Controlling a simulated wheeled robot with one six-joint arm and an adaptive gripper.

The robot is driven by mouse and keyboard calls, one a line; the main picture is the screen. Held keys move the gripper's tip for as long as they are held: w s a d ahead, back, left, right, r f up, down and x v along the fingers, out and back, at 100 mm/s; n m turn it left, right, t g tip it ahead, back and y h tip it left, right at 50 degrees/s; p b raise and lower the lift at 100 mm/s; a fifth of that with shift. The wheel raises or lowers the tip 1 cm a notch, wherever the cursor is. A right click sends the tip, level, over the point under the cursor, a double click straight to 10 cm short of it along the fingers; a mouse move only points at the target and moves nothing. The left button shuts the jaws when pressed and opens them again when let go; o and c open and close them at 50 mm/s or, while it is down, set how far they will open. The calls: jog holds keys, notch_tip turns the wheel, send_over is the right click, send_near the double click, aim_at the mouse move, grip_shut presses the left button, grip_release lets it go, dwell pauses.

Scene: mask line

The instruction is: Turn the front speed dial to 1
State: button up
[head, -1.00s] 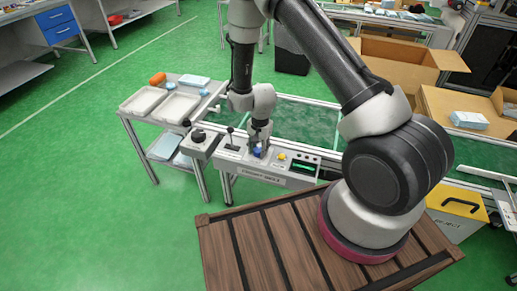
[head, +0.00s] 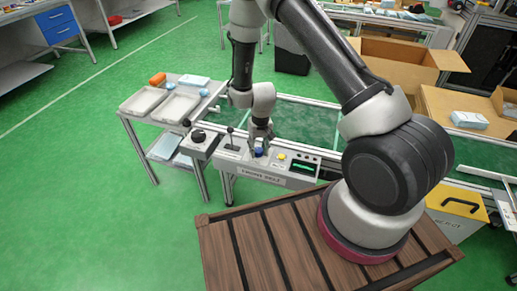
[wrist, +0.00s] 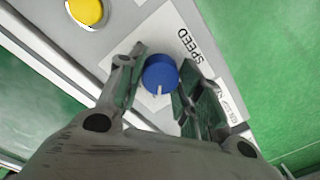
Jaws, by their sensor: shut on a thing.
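The blue speed dial (wrist: 160,73) sits on a white plate marked SPEED (wrist: 192,46) in the wrist view. Its white pointer mark faces the bottom of that picture, towards my gripper's palm. I cannot read any scale numbers around it. My gripper (wrist: 163,70) is shut on the dial, with one finger on each side of it. In the head view the dial (head: 259,153) shows as a small blue spot on the grey front panel (head: 231,157), under my gripper (head: 260,143). The gripper partly hides the dial there.
A yellow button (head: 281,156) and a green-lit display (head: 303,167) are right of the dial. A lever (head: 230,137) and a black knob (head: 199,134) are to the left. A side table with trays (head: 176,107) stands further left.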

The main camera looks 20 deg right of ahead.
aim_at(259, 148)
jog(key=n, duration=0.4)
jog(key=shift+n, duration=2.2)
jog(key=o, duration=1)
jog(key=shift+o, duration=0.2)
notch_tip(259, 148, up, 12)
jog(key=shift+w+d, duration=0.2)
jog(key=shift+w, duration=0.05)
